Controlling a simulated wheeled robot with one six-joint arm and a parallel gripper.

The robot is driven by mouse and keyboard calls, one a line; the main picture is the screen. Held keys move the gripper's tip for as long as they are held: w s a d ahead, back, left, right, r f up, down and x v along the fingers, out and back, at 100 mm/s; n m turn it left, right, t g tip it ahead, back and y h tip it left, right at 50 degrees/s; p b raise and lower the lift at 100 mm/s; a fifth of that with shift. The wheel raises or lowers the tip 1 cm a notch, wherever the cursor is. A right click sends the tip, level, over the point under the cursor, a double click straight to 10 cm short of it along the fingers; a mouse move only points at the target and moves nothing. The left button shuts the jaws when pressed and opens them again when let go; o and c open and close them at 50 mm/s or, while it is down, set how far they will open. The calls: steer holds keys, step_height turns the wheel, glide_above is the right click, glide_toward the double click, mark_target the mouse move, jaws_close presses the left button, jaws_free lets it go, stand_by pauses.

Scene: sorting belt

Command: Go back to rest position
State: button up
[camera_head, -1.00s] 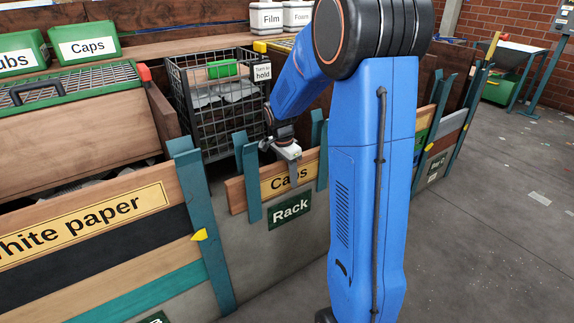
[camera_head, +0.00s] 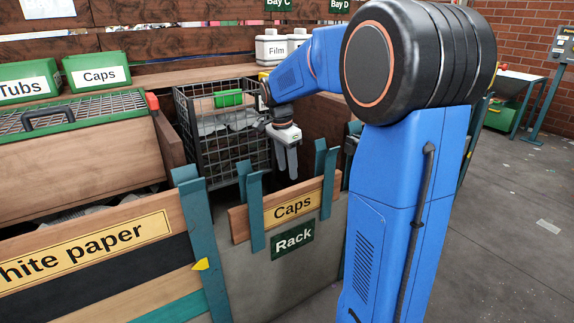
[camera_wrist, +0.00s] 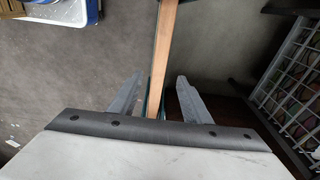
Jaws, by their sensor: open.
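My gripper (camera_head: 287,160) hangs fingers down above and slightly behind the wooden Caps board (camera_head: 290,206) in the head view. The board sits upright between teal posts at the rack (camera_head: 293,240). In the wrist view my gripper (camera_wrist: 157,100) has its two grey fingers apart, and the thin top edge of the board (camera_wrist: 166,45) runs between and below them. Nothing shows held in the fingers. The board stands apart from the gripper in the head view.
A wooden bin front labelled white paper (camera_head: 85,245) is at left. Green Caps (camera_head: 97,72) and Tubs tubs are behind it. The floor (camera_head: 500,230) at right is mostly clear.

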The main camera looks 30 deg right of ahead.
steer(key=shift+r, duration=0.4)
steer(key=s+a+r+n+t, duration=0.1)
steer(key=s+a+n, duration=0.3)
steer(key=s, duration=0.3)
steer(key=s+a+r+n+t, duration=0.1)
steer(key=s+a+n, duration=0.35)
steer(key=s, duration=0.35)
steer(key=s+a+f+n+t, duration=0.1)
steer(key=s+a+n, duration=0.1)
steer(key=s, duration=0.3)
steer(key=s+a+f+n+t+y, duration=0.1)
steer(key=s+a+f+n, duration=0.1)
steer(key=s+n, duration=0.2)
steer(key=s+a+f+n, duration=0.1)
steer(key=s+f+n, duration=0.1)
steer(key=s, duration=0.4)
steer(key=shift+a+f+n+t, duration=0.15)
steer(key=shift+a+n+t, duration=0.25)
steer(key=shift+n, duration=0.15)
steer(key=shift+s, duration=0.1)
steer(key=shift+c, duration=0.4)
